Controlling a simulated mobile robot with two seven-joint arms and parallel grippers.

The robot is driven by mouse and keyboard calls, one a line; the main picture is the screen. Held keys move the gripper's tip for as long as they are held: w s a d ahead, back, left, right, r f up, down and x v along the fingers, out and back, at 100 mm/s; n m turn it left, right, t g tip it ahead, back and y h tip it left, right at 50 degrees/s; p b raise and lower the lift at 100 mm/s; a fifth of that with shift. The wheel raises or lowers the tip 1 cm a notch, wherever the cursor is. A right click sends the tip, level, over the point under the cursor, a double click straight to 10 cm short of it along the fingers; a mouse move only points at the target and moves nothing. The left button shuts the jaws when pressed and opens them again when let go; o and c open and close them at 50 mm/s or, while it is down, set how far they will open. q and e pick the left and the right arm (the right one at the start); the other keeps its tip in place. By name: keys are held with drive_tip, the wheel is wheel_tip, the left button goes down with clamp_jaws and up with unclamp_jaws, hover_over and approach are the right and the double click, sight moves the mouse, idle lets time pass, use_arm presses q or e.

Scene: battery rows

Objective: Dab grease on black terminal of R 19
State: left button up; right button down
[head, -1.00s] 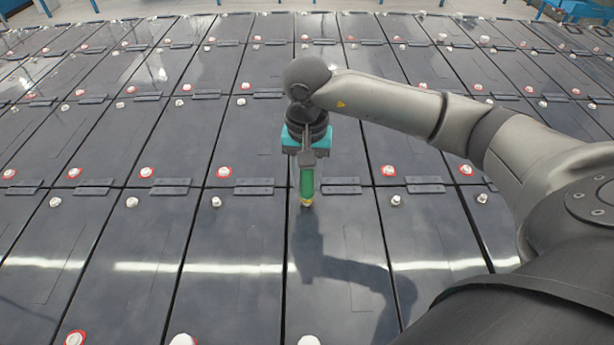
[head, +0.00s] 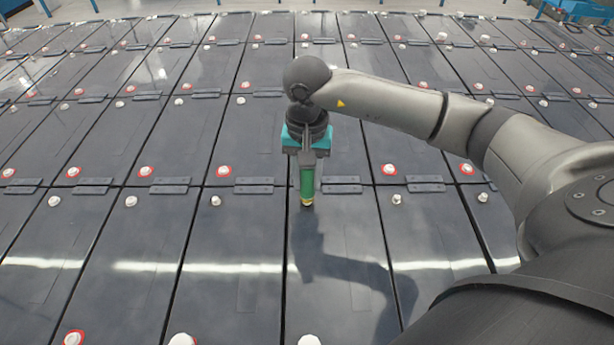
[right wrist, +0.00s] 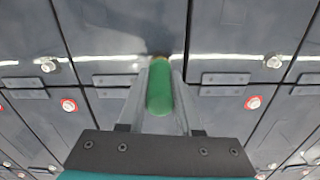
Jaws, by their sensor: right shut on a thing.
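My right gripper (head: 307,158) points down, shut on a green grease tool (head: 307,182) with a yellowish tip. No R 19 label is readable. My left gripper is out of view.
Rows of dark cells fill the floor. Red-ringed terminals (head: 389,169) and raised dark link plates (head: 342,185) lie just beyond the tool. Another plain terminal (head: 397,199) is to its right. Blue railings (head: 95,6) stand at the far edge.

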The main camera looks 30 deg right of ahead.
drive_tip(key=shift+r+p, duration=2.35)
drive_tip(key=shift+r, duration=1.7)
drive_tip(key=shift+f, duration=0.1)
